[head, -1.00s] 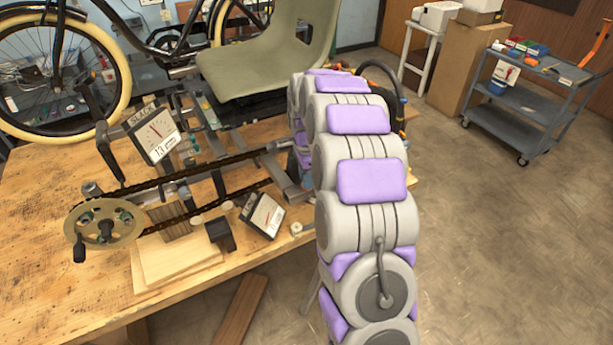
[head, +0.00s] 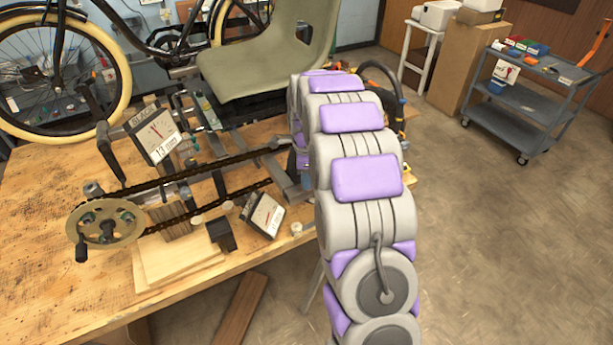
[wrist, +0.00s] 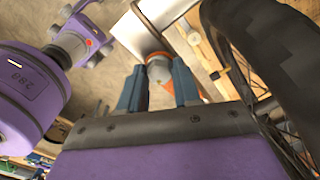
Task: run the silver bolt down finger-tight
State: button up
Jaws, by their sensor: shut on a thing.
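In the wrist view, my gripper (wrist: 160,82) has its two blue fingers closed on a short round piece, grey with orange. I take it for the silver bolt (wrist: 158,62), though it is small and partly covered by the fingers. It sits right at the end of a pale metal bar of the frame (wrist: 135,32). I cannot tell whether its threads are engaged. In the head view, my arm hides the gripper and the bolt. The trike frame (head: 290,188) lies on the workbench there.
An olive seat (head: 265,68) stands behind. A grey cart (head: 530,98) is at the right, with open floor before it.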

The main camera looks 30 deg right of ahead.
jog(key=shift+w+m, duration=0.1)
jog(key=shift+m, duration=0.4)
jog(key=shift+r, duration=0.1)
jog(key=shift+m+p, duration=0.5)
jog(key=shift+m, duration=0.4)
jog(key=shift+m+p, duration=0.35)
jog(key=shift+m, duration=0.55)
